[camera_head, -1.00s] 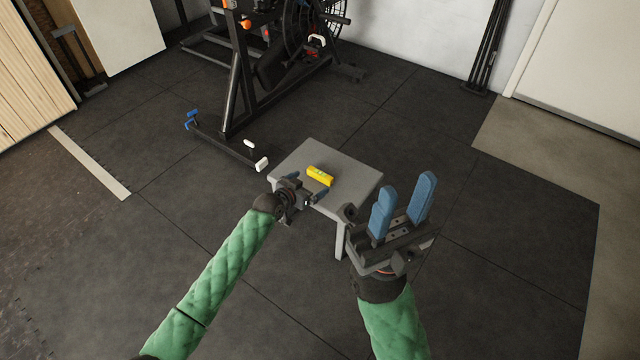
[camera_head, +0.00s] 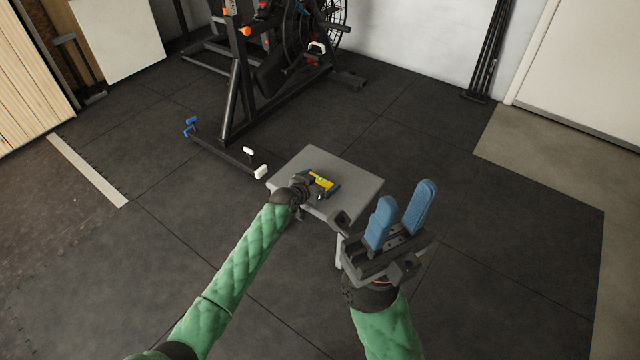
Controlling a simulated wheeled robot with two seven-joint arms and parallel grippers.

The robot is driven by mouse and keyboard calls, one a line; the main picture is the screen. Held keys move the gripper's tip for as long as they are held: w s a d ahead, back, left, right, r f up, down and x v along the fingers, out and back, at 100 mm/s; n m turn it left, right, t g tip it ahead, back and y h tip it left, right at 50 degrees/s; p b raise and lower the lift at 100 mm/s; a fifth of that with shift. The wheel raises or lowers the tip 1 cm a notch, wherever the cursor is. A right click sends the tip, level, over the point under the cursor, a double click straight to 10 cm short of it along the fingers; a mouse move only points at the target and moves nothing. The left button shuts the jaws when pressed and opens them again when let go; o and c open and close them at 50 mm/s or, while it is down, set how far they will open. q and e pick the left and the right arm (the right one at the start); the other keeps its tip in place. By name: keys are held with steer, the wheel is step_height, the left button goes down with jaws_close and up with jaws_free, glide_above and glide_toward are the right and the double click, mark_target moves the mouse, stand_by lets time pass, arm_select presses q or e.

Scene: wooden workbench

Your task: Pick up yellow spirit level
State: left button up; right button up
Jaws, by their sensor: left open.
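The yellow spirit level (camera_head: 322,181) lies on the small grey table (camera_head: 352,177). My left gripper (camera_head: 322,184) reaches over the table from the lower left. Its blue fingers are open, one on the far side and one on the near side of the level. Part of the level's left end is hidden by the gripper. I cannot tell whether the fingers touch it. My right gripper (camera_head: 398,218) is raised in front of the table's right side, open and empty, its two blue fingers pointing up and apart.
Dark floor mats (camera_head: 520,240) are clear to the right. The rest of the tabletop is bare.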

arm_select(q)
steer(key=c, duration=0.7)
